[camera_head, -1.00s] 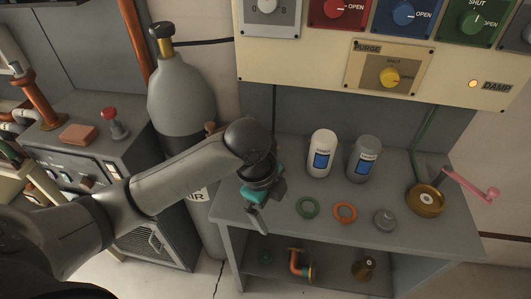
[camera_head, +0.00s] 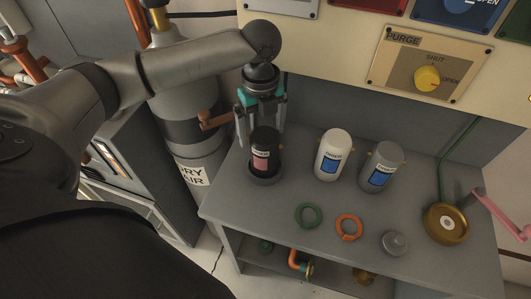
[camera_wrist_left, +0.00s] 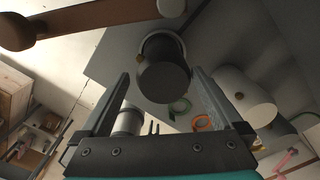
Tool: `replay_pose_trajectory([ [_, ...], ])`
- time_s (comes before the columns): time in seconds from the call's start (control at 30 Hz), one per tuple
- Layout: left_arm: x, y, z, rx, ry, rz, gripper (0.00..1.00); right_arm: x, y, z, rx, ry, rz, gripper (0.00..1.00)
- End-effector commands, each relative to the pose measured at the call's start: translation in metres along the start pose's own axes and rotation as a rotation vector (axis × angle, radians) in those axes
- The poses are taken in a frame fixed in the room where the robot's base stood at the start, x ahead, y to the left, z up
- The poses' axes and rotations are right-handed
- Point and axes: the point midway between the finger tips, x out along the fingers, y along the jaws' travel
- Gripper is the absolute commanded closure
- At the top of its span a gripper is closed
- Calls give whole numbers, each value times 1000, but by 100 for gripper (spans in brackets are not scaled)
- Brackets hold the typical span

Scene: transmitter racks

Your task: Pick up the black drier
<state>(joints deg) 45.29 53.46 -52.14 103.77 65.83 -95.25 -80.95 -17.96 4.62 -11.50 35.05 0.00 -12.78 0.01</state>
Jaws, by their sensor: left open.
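The black drier (camera_head: 265,155) stands upright at the left end of the grey bench, with a pink label on its front and a round dark base under it. My left gripper (camera_head: 261,132) is open and points down from above. Its fingers show on either side of the drier's top in the head view. In the left wrist view the dark drier (camera_wrist_left: 165,78) appears between the two open fingers (camera_wrist_left: 160,80). I cannot tell whether the fingers touch it. My right gripper is not in view.
A white drier (camera_head: 332,155) and a grey drier (camera_head: 381,166) with blue labels stand to the right. A green ring (camera_head: 309,206), an orange ring (camera_head: 348,217) and a grey cap (camera_head: 394,243) lie in front. A tall gas cylinder (camera_head: 188,100) stands left of the bench (camera_head: 225,195).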

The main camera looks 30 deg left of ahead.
Motion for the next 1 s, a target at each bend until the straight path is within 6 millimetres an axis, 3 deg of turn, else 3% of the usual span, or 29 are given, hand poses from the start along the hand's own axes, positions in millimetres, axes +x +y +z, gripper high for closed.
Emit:
replay_pose_trajectory([
  [0.1,23,0,-1,0,1,1,0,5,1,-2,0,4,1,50],
  [0.47,47,-1,-3,0,1,0,0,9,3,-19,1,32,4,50],
  [0.7,83,-2,-8,-1,0,1,0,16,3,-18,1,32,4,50],
  [1.0,88,-3,-7,0,-2,-2,2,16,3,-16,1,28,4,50],
])
